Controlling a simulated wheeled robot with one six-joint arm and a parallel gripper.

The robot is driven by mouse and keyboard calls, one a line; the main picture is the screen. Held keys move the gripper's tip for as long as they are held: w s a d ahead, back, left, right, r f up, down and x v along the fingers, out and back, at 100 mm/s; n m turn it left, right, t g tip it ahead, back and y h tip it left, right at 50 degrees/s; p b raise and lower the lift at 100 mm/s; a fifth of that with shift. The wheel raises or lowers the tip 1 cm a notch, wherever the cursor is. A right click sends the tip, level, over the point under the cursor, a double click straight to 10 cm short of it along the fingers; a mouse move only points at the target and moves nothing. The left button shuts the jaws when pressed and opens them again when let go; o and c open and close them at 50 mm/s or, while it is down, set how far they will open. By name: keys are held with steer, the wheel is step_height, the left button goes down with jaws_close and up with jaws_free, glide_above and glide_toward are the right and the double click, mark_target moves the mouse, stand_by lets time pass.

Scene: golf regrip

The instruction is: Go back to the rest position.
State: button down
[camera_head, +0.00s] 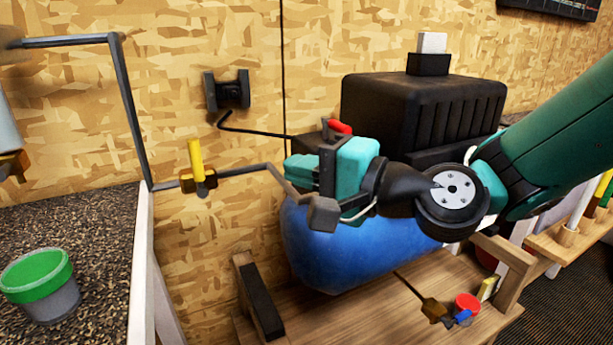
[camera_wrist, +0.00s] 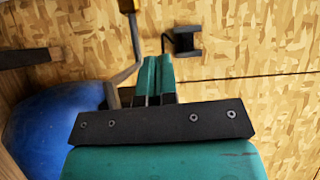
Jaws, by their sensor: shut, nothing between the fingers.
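My gripper (camera_head: 300,168) is at the middle of the head view, in front of the blue tank (camera_head: 345,250) and the black ribbed housing (camera_head: 425,108). It points left, toward the wooden wall, and overlaps the end of a grey metal rod (camera_head: 240,170). I cannot tell from this view whether it touches the rod. In the wrist view the two teal and black fingers (camera_wrist: 156,72) are together with nothing between them. The blue tank (camera_wrist: 45,130) shows at the left there. Part of the tank is hidden behind my arm in the head view.
A yellow-handled piece (camera_head: 195,160) sits on the rod. A black wall bracket (camera_head: 227,90) carries a hose. A green-rimmed pot (camera_head: 42,285) stands on the speckled counter (camera_head: 95,225) at left. Red and blue fittings (camera_head: 465,306) are low on the wooden stand (camera_head: 365,310).

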steer(key=s+d+f+n+g+h, duration=0.4)
steer(key=s+d+n+h, duration=0.2)
steer(key=s+d, duration=0.2)
steer(key=s+d+f+n+g+h, duration=0.4)
steer(key=s+d+n+h, duration=0.15)
steer(key=s+d, duration=0.25)
step_height(320, 180, up, 16)
steer(key=s+d+p, duration=0.1)
steer(key=p, duration=1.5)
steer(key=shift+d+r+n, duration=0.2)
steer(key=shift+d+n, duration=0.05)
steer(key=shift+n, duration=0.1)
steer(key=shift+d, duration=0.1)
